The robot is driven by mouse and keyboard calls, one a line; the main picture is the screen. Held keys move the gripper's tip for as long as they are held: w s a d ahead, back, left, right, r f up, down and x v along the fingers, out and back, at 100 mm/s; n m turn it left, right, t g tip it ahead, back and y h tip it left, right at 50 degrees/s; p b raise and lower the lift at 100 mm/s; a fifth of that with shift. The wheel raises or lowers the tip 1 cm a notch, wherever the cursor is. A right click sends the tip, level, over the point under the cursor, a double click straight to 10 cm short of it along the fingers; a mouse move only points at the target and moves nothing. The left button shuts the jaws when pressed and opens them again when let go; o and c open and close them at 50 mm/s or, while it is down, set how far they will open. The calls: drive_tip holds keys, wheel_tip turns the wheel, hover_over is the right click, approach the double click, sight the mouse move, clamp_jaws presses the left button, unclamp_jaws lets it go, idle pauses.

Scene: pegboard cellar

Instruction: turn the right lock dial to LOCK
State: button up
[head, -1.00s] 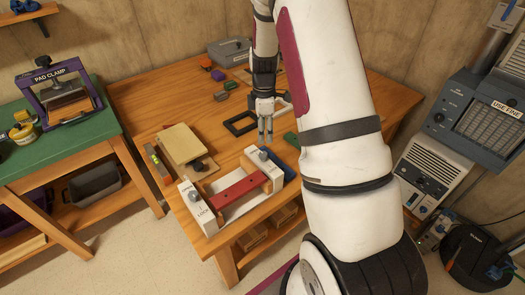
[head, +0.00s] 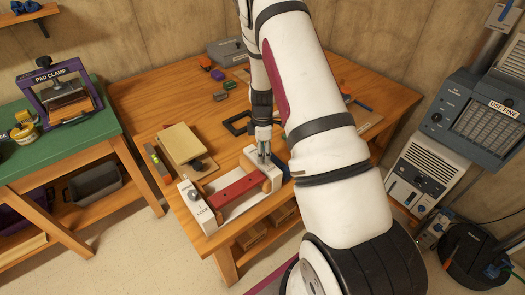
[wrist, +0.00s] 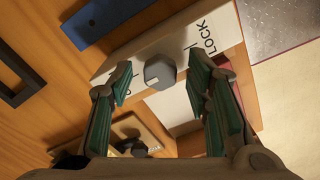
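The fixture has a white right block (head: 270,180) and a white left block (head: 194,212), with a red bar (head: 237,188) between them. In the wrist view the right lock dial (wrist: 160,72) is a grey faceted knob on the white block. LOCK is printed to its right; partly hidden lettering lies to its left. A small pale mark on the knob sits at its lower left, away from LOCK. My gripper (head: 264,158) is over the right block, pointing down. In the wrist view its green-padded fingers are open on either side of the dial, with visible gaps.
A blue piece (wrist: 100,20) lies on the table beside the right block. A black square frame (head: 236,123) lies behind. A wooden block (head: 181,143) and a level (head: 156,162) are at the left. The table's front edge is close to the fixture.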

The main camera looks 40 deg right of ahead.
clamp_jaws()
